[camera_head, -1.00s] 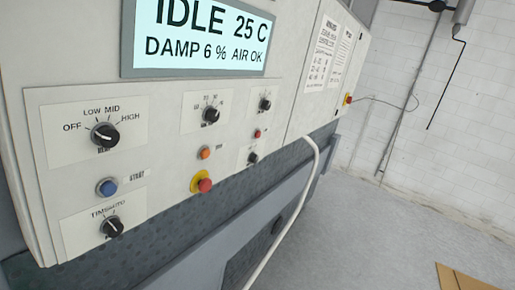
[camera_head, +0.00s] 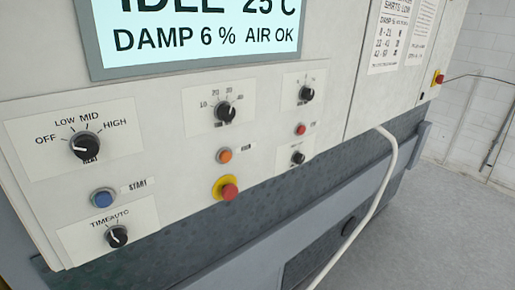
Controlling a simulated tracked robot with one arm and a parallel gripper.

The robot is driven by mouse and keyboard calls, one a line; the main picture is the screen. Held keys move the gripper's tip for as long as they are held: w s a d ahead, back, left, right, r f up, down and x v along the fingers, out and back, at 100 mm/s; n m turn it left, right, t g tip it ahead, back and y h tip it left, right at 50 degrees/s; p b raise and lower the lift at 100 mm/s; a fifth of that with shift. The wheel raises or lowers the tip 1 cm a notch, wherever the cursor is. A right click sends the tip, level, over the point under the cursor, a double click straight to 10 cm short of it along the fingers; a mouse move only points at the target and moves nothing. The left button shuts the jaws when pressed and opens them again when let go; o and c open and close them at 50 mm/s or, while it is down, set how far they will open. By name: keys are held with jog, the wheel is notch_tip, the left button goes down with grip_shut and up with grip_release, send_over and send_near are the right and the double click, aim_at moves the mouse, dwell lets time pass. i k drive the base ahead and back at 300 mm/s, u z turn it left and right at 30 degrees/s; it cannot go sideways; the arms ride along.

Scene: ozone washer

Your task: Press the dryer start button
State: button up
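The dryer start button is a round blue button (camera_head: 102,198) with a grey ring on the left of the white control panel (camera_head: 160,175). A "START" label stands just right of it. The heat knob (camera_head: 84,145) is above it and points toward OFF. A TIME/AUTO knob (camera_head: 117,236) is below it. The display (camera_head: 200,38) above reads idle, 25 C, damp 6 %, air OK. My gripper is not in view, and nothing touches the button.
Right of the start button are an orange button (camera_head: 224,156), a red mushroom button (camera_head: 229,191) on yellow, a small red button (camera_head: 300,129) and more knobs. A pale hose (camera_head: 388,170) runs down on the right. Open floor (camera_head: 400,240) lies at lower right.

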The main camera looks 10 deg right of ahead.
aim_at(104, 200)
jog(key=z, duration=0.05)
jog(key=i, duration=1)
jog(key=u, duration=0.7)
